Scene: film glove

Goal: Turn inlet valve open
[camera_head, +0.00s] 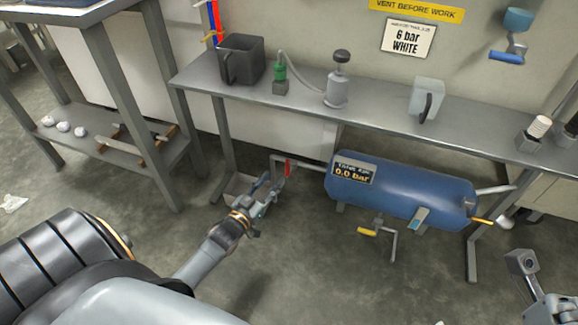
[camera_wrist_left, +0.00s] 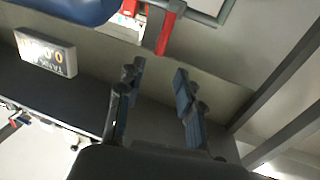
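A blue tank (camera_head: 405,190) with a display (camera_head: 354,170) reading 0.0 bar sits below the bench. A valve with a red handle (camera_head: 288,168) is on the pipe at the tank's left end; no label shows whether it is the inlet valve. The red handle (camera_wrist_left: 168,30) also shows in the left wrist view, beyond the fingertips and roughly between them. My left gripper (camera_head: 271,186) is open and empty, just short of the handle and apart from it. Part of my right arm (camera_head: 540,290) shows at the lower right; its fingers cannot be made out.
Yellow handles are under the tank (camera_head: 367,231) and at its right end (camera_head: 483,221). The grey bench (camera_head: 385,105) above carries a black bin (camera_head: 241,60), a bottle (camera_head: 337,85) and a clear jug (camera_head: 426,98). Bench legs flank the tank. The floor in front is clear.

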